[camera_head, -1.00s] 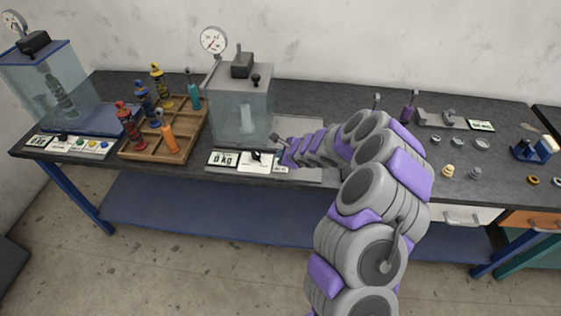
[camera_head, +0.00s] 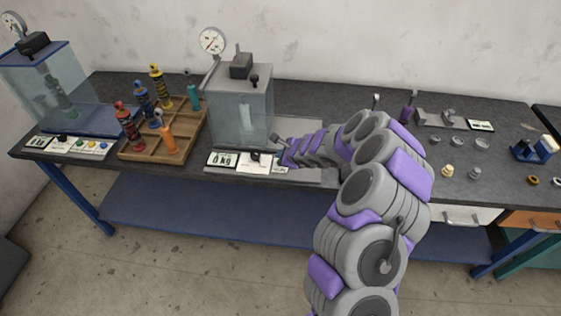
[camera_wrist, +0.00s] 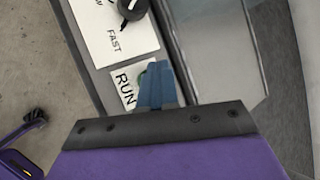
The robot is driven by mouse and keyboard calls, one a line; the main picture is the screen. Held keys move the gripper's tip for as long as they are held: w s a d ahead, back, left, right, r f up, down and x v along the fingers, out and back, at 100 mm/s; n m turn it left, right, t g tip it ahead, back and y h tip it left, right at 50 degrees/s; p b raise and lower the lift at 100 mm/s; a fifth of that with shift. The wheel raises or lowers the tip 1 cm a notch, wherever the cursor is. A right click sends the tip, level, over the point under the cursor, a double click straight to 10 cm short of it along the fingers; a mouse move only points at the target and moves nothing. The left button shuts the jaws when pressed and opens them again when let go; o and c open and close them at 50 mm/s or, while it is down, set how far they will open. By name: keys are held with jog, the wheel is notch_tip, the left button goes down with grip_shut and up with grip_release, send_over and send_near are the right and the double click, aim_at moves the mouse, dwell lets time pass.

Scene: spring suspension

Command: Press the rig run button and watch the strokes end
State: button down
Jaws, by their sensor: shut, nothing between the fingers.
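The run button (camera_wrist: 142,78) shows as a sliver of green beside my fingers in the wrist view, next to the printed RUN label (camera_wrist: 124,86). My gripper (camera_wrist: 160,70) is shut and empty, with its blue fingers over most of the button. Whether the fingertips touch it I cannot tell. In the head view my gripper (camera_head: 279,148) is at the front right of the clear-walled rig (camera_head: 240,112). A FAST card (camera_wrist: 112,38) with a dark knob (camera_wrist: 131,8) lies beside the label. The rig's display (camera_head: 221,160) reads 0 kg.
A wooden tray (camera_head: 148,156) with several coloured shock absorbers stands left of the rig. A second clear tank (camera_head: 62,88) with a button panel (camera_head: 82,146) is at the far left. A round gauge (camera_head: 212,41) rises behind the rig. Small rings and parts lie on the right.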

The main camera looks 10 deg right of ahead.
jog(key=shift+f, duration=0.1)
dwell(0.5)
jog(key=shift+f+b, duration=0.3)
jog(key=shift+b, duration=0.15)
